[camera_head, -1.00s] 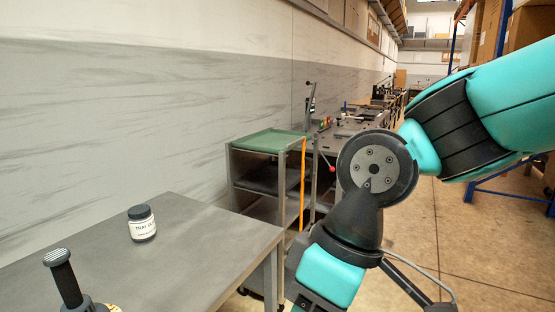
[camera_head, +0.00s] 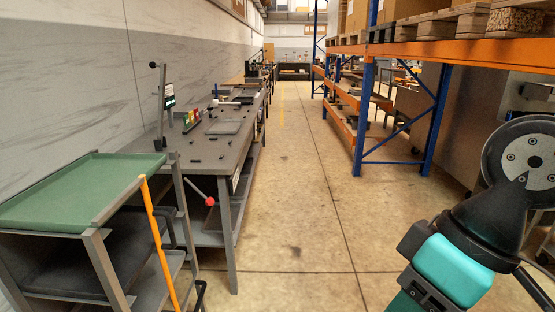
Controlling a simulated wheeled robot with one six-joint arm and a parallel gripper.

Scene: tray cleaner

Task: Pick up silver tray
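I cannot make out a silver tray for certain. A flat grey rectangular plate (camera_head: 224,127) lies on the long workbench (camera_head: 205,152) left of centre, and it is too small to tell whether it is the tray. Part of my arm shows at the lower right, well away from the bench. My gripper's fingers are outside the picture.
A cart with a green top (camera_head: 85,190) and an orange upright (camera_head: 158,240) stands close at the left. A red-knobbed lever (camera_head: 209,201) juts from the bench front. Blue-and-orange racking (camera_head: 436,118) stands at right. The aisle floor (camera_head: 300,190) between is clear.

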